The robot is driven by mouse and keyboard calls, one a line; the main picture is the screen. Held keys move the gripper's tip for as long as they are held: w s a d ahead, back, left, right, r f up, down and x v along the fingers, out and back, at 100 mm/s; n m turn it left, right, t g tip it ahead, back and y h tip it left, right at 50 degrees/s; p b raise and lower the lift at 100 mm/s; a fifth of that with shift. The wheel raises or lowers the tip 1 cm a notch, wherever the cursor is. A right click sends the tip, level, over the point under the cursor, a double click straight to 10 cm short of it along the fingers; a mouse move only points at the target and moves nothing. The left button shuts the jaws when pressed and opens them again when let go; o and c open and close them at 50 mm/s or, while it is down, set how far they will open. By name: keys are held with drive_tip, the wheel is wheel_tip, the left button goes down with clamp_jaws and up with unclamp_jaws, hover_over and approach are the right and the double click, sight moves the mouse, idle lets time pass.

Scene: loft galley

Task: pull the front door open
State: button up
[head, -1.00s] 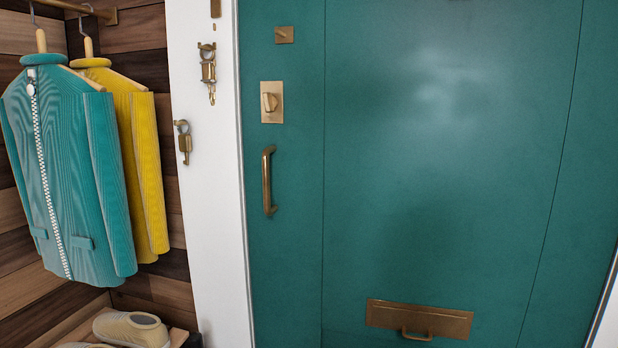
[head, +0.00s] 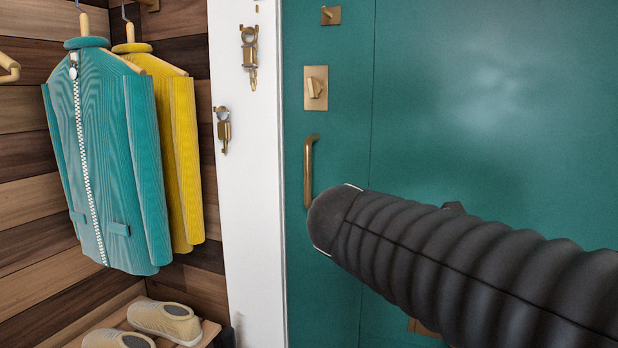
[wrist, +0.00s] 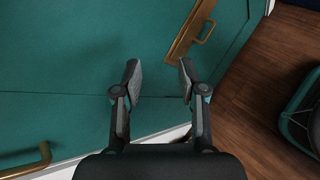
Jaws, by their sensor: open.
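The teal front door (head: 480,110) appears shut in its white frame. Its upright brass pull handle (head: 309,172) is near the left edge of the door, with its lower end close to my dark ribbed arm. A brass thumb-turn lock (head: 315,88) sits above the handle. In the wrist view, my gripper (wrist: 156,78) is open and empty in front of the door, its fingers apart. The brass handle (wrist: 28,166) shows there at the lower left, away from the fingers. The head view does not show my fingers; my arm hides part of the door.
A brass letter plate (wrist: 190,32) is beyond my fingers in the wrist view. Keys (head: 249,55) hang on the white frame. Left of it are a teal jacket (head: 100,160), a yellow jacket (head: 184,150) and shoes (head: 165,320).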

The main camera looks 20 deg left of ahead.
drive_tip(key=w+a+r+n+t, duration=0.1)
drive_tip(key=a+r+n+t, duration=0.15)
drive_tip(key=a, duration=0.35)
drive_tip(key=w+a+r+n+t, duration=0.1)
drive_tip(key=a+r+n, duration=0.15)
drive_tip(key=a, duration=0.35)
drive_tip(key=n+t+b, duration=0.1)
drive_tip(key=n+t, duration=0.3)
drive_tip(key=n, duration=0.2)
approach(306, 172)
drive_tip(key=shift+y, duration=0.3)
drive_tip(key=x, duration=1)
drive_tip(key=shift+w+d+r+b, duration=0.1)
drive_tip(key=shift+w+d+b, duration=0.1)
drive_tip(key=shift+w+b, duration=0.15)
clamp_jaws()
